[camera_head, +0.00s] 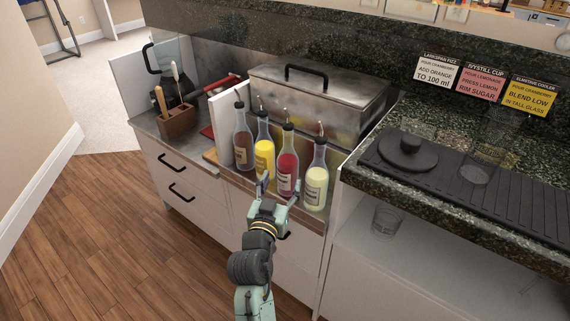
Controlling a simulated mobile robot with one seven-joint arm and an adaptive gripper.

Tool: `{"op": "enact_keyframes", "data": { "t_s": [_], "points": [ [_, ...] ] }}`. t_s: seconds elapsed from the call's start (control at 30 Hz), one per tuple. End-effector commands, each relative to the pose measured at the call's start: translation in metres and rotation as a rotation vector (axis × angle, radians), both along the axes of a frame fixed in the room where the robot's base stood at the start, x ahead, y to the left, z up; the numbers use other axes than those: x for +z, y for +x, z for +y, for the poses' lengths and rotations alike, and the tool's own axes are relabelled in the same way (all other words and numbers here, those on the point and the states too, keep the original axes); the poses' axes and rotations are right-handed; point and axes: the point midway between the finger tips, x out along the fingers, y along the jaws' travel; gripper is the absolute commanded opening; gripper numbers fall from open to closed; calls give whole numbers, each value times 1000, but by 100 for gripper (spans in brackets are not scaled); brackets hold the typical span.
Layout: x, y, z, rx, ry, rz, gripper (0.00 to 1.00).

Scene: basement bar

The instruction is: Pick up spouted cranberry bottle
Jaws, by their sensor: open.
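The spouted cranberry bottle (287,166), with red liquid, a pale label and a dark top with a metal spout, stands upright in a row of bottles on the counter ledge. My gripper (279,186) is open in front of its lower part. The fingers point toward the bottle, one to its left near the yellow bottle and one near its right side. I cannot tell whether either finger touches glass.
A yellow bottle (264,152) and a brown bottle (243,140) stand close on the left, a pale yellow bottle (316,182) close on the right. A lidded steel bin (325,92) is behind. A granite counter (480,228) with a black mat rises at the right.

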Motion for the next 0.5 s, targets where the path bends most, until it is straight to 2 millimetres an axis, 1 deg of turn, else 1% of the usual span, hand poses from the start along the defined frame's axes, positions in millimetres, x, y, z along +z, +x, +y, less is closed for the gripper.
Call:
{"op": "enact_keyframes", "data": {
  "t_s": [0.03,0.1,0.27,0.4,0.5],
  "points": [
    [2,8,-2,0,-1,-2,59],
    [2,15,-3,1,0,-1,59],
    [4,25,-7,1,0,-1,59],
    [10,45,-14,1,-3,-2,59],
    [8,59,-16,3,-1,-1,59]
  ]
}}
